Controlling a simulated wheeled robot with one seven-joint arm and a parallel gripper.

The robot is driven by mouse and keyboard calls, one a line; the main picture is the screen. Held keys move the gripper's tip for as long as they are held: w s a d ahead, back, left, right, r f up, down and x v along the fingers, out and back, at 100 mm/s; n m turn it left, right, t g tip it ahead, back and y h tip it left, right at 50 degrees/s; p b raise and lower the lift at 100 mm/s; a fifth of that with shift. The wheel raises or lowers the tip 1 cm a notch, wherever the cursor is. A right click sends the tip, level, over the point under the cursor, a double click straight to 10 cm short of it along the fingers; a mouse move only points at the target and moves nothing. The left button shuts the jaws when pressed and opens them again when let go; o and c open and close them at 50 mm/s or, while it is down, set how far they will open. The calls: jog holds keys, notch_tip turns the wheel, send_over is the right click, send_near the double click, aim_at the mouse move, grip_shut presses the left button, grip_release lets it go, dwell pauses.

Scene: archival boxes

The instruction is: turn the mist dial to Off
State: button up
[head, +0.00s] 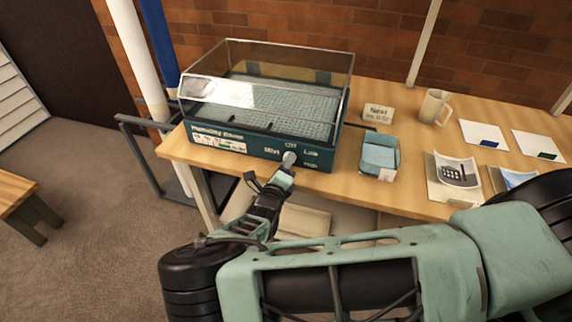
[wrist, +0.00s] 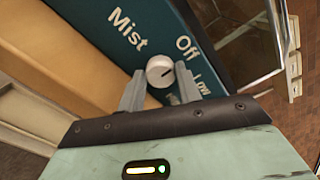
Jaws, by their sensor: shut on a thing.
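The teal humidity chamber (head: 235,153) stands on the wooden table, with a clear lid over a grey-green mesh bed. Its front panel carries the round pale mist dial (head: 289,158). The words Mist, Off and Low show around the dial, and High is at the lower right. In the wrist view, the dial (wrist: 159,70) sits between the two fingers of my gripper (wrist: 160,82), which is shut on it. A short dark mark on the dial seems to point toward Low rather than Off. The High label is mostly hidden behind a finger there.
A small blue box (head: 380,158) stands right of the chamber, with a sign card (head: 378,113) and a mug (head: 435,107) behind it. The table's front edge runs just below the dial.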

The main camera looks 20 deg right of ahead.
jog(key=o, duration=1)
